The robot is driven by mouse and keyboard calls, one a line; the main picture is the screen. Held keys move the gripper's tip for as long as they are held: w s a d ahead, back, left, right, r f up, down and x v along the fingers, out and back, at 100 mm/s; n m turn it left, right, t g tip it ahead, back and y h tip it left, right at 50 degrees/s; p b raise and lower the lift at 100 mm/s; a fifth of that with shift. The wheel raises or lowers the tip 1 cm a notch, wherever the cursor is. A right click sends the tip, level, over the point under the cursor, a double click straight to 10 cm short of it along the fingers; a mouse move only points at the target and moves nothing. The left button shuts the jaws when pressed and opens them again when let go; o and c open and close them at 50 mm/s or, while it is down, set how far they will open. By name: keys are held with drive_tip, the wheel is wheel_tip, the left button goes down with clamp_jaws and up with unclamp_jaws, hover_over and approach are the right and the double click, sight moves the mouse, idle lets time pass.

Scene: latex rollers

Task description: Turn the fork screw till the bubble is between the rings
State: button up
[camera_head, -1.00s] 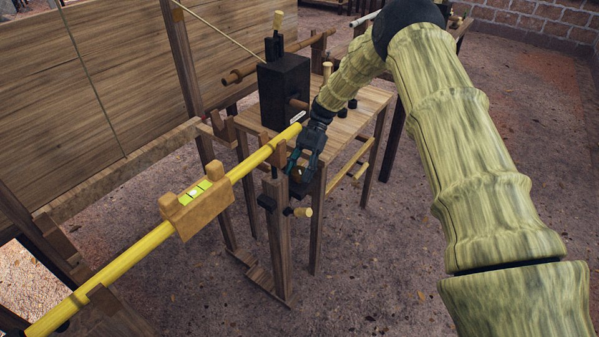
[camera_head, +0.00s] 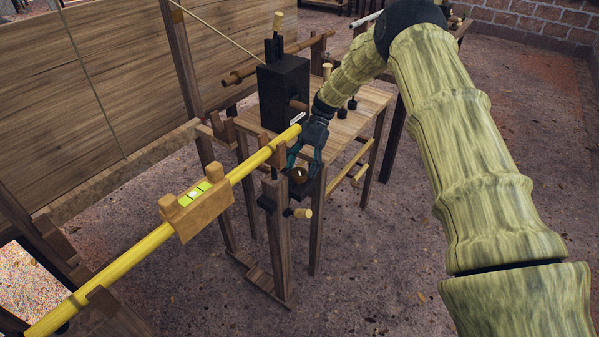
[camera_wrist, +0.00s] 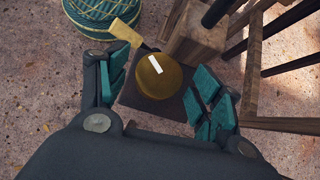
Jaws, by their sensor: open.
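The fork screw shows as a round brass-brown knob (camera_wrist: 156,77) on a dark square plate (camera_wrist: 178,104) in the wrist view. In the head view the knob (camera_head: 298,174) sits at the top of a wooden post (camera_head: 279,235). My gripper (camera_wrist: 160,88) is open, with teal finger pads on either side of the knob and gaps visible. In the head view my gripper (camera_head: 304,168) is at the post top. The level, a green vial (camera_head: 196,191), sits in a wooden block (camera_head: 205,217) on the yellow pole (camera_head: 130,260). Its bubble and rings are too small to place surely.
A small pale-handled peg (camera_head: 302,213) sticks out of the post, and a wooden handle (camera_wrist: 124,32) lies near the left finger. A wooden table (camera_head: 345,125) with a black block (camera_head: 284,92) stands behind.

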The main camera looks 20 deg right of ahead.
drive_tip(key=v, duration=1)
drive_tip(key=shift+d+f, duration=0.1)
